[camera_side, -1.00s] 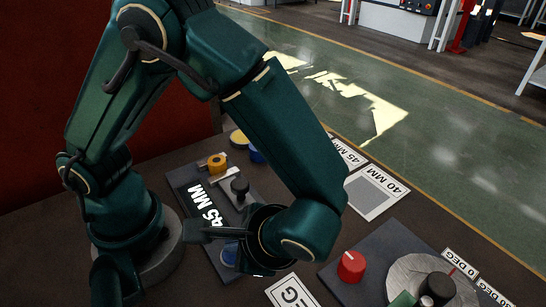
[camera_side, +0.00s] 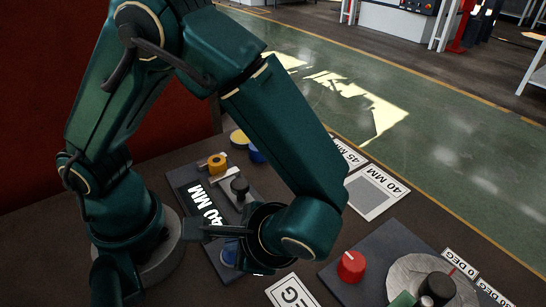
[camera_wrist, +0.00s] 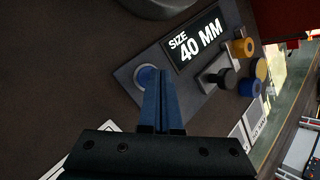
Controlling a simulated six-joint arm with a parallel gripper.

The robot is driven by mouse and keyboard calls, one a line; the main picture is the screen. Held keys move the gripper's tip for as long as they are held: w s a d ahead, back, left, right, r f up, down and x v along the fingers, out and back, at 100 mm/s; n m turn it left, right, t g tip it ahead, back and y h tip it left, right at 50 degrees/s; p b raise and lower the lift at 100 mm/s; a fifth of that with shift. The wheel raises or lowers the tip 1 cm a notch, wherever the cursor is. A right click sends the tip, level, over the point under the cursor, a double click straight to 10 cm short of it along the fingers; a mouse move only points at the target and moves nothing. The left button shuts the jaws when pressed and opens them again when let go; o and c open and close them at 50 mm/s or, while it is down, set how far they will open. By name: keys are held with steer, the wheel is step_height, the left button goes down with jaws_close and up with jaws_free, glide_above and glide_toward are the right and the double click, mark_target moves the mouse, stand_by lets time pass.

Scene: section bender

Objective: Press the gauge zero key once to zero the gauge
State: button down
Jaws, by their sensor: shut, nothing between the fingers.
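The gauge panel (camera_wrist: 130,74) carries a black display (camera_wrist: 194,40) that reads "SIZE 40 MM"; the display (camera_side: 207,207) also shows in the side view. In the wrist view the key (camera_wrist: 147,76) shows beside my fingertips. My gripper (camera_wrist: 160,72) is shut and empty, with its blue fingers over or next to the key. I cannot tell whether they touch it.
Yellow (camera_side: 239,138) and blue (camera_side: 256,154) round parts stand beyond. A red knob (camera_side: 351,266) and a metal disc (camera_side: 408,275) are at right.

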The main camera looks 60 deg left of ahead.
steer(key=shift+r, duration=0.4)
steer(key=shift+r, duration=0.1)
steer(key=shift+r, duration=2.4)
